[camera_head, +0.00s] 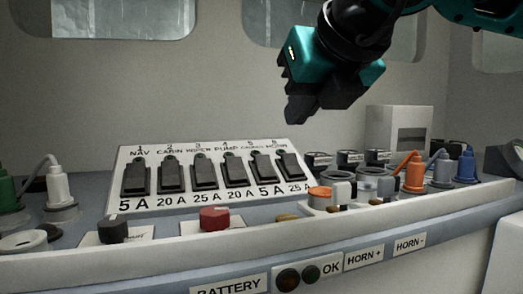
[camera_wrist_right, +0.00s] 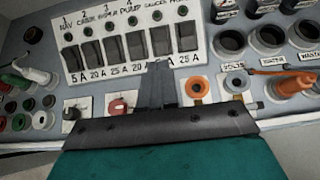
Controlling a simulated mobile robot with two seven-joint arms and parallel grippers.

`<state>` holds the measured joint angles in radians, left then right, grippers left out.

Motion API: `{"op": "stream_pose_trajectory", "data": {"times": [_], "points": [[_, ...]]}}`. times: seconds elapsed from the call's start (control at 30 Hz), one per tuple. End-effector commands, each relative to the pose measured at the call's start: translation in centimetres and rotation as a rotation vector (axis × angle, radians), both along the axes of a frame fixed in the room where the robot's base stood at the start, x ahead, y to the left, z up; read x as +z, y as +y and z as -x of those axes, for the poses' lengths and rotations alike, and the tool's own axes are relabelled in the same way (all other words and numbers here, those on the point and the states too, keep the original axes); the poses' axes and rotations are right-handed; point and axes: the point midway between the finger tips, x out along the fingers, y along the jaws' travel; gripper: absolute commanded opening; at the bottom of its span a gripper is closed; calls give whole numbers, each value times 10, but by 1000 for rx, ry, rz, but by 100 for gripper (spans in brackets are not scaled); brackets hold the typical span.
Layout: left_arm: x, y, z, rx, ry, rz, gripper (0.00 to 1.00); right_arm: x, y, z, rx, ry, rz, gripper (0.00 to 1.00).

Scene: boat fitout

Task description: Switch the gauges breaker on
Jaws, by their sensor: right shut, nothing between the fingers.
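The breaker panel (camera_head: 128,160) is a sloped white board with a row of black rockers, and it also shows in the right wrist view (camera_wrist_right: 208,50). The gauges breaker (camera_head: 262,168) is rocker number 5, between the pump breaker (camera_head: 234,170) and the motor breaker (camera_head: 289,167). In the right wrist view the gauges breaker (camera_wrist_right: 162,42) is just beyond my fingertips. I cannot tell its on or off position surely. My right gripper (camera_head: 303,112) is shut and empty, pointing down, above and apart from the panel's right end. My left gripper is not in view.
Right of the panel are round sockets (camera_wrist_right: 272,36) and an orange plug (camera_head: 413,172) with other plugs. A red knob (camera_head: 214,218) and a black knob (camera_head: 113,229) stand in front. A light box (camera_head: 399,132) stands behind. Air above the panel's left is clear.

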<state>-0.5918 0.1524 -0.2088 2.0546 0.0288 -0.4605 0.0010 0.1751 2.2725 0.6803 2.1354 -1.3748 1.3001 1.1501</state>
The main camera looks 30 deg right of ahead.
Motion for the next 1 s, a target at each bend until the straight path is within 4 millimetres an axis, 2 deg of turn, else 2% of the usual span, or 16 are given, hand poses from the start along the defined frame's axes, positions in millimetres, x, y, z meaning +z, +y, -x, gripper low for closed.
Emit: {"op": "stream_pose_trajectory", "data": {"times": [0.47,0.57,1.0], "points": [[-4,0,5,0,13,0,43,-4,-1,-5,0,1,0,0],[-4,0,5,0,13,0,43,-12,-4,-15,-1,4,-1,0],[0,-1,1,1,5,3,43,-62,-21,-87,-1,5,-1,0]]}}
